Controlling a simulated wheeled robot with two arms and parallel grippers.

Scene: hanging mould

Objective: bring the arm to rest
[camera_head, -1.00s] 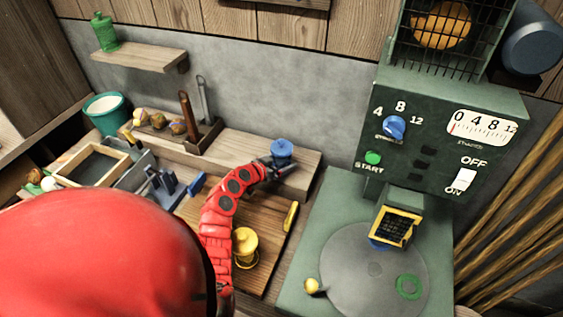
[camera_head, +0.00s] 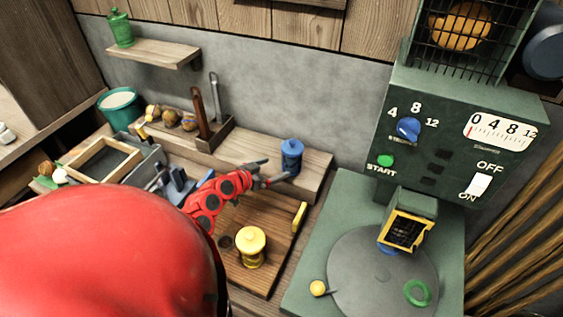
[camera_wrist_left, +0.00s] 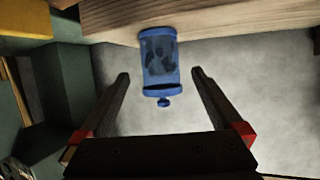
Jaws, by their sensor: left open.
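My left arm (camera_head: 217,197) is red and reaches in from the lower left of the head view. Its gripper (camera_head: 277,171) is open, beside a blue lidded canister (camera_head: 291,157) that stands on the raised wooden ledge. In the left wrist view the two dark fingers (camera_wrist_left: 161,78) are spread wide, with the blue canister (camera_wrist_left: 160,58) in the gap ahead of them and nothing held. My right gripper does not show in either view.
A yellow lidded pot (camera_head: 251,246) stands on the wooden board (camera_head: 262,279) below the arm. A green machine (camera_head: 455,140) with a round turntable (camera_head: 372,285) is at right. Tool racks and a green bucket (camera_head: 121,105) are at left.

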